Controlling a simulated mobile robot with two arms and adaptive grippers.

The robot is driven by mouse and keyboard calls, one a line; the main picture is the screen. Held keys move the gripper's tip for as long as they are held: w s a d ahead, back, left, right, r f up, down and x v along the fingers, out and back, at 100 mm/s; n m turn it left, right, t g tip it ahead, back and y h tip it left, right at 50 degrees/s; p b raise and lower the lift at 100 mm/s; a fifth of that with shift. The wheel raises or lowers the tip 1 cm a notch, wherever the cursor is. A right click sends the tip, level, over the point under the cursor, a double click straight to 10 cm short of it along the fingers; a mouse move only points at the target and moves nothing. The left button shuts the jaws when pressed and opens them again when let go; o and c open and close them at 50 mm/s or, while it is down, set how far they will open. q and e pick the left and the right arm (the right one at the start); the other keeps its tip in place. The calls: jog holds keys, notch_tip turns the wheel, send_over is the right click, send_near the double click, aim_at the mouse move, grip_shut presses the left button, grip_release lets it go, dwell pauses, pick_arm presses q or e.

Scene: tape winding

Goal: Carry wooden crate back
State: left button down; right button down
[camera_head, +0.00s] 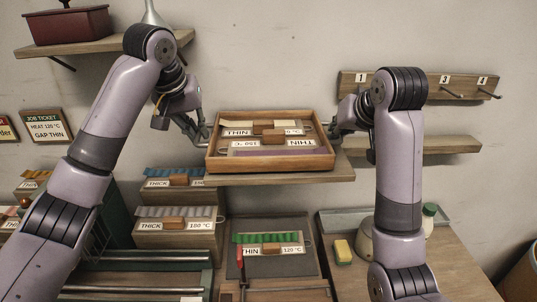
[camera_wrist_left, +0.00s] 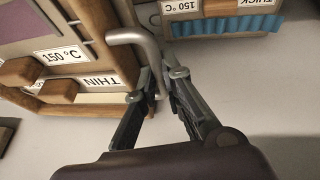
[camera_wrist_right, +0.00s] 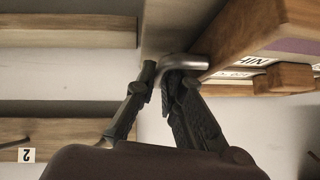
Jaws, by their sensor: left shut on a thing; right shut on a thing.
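The wooden crate (camera_head: 214,163) is in the middle of the head view, over a wooden shelf (camera_head: 285,180) on the wall. It looks level; I cannot tell whether it rests on the shelf or hangs just above it. Inside lie labelled blocks (camera_head: 273,136) reading THIN and 150 °C. My left gripper (camera_head: 203,138) is shut on the metal handle (camera_wrist_left: 136,36) at the crate's left side. My right gripper (camera_head: 337,131) is shut on the metal handle (camera_wrist_right: 188,62) at its right side. The fingers also show in the left wrist view (camera_wrist_left: 162,76) and the right wrist view (camera_wrist_right: 160,74).
Below stand blocks labelled THICK (camera_head: 175,228) and a dark tray with a green-toothed THIN piece (camera_head: 268,242). A numbered peg rail (camera_head: 430,87) and a lower empty shelf (camera_head: 450,145) are at right. An upper left shelf (camera_head: 100,45) holds a red box (camera_head: 68,25).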

pick_arm(q)
jog(key=shift+f+b, duration=0.5)
jog(key=shift+f, duration=0.2)
pick_arm(e)
jog(key=shift+f, duration=0.7)
pick_arm(q)
jog(key=c, duration=2)
grip_release()
jog(key=shift+r, duration=0.2)
jog(key=shift+c, duration=0.2)
pick_arm(e)
jog(key=c, duration=2)
grip_release()
jog(key=shift+r, duration=0.2)
jog(key=shift+c, duration=0.2)
pick_arm(q)
jog(key=o, duration=0.3)
jog(key=shift+s, duration=0.1)
pick_arm(e)
jog(key=o, duration=0.4)
jog(key=shift+s, duration=0.1)
jog(key=shift+c, duration=0.2)
pick_arm(q)
jog(key=shift+o, duration=0.2)
jog(key=shift+d, duration=0.1)
jog(key=shift+r+p, duration=0.15)
jog(key=shift+p, duration=0.25)
pick_arm(e)
jog(key=shift+r, duration=0.2)
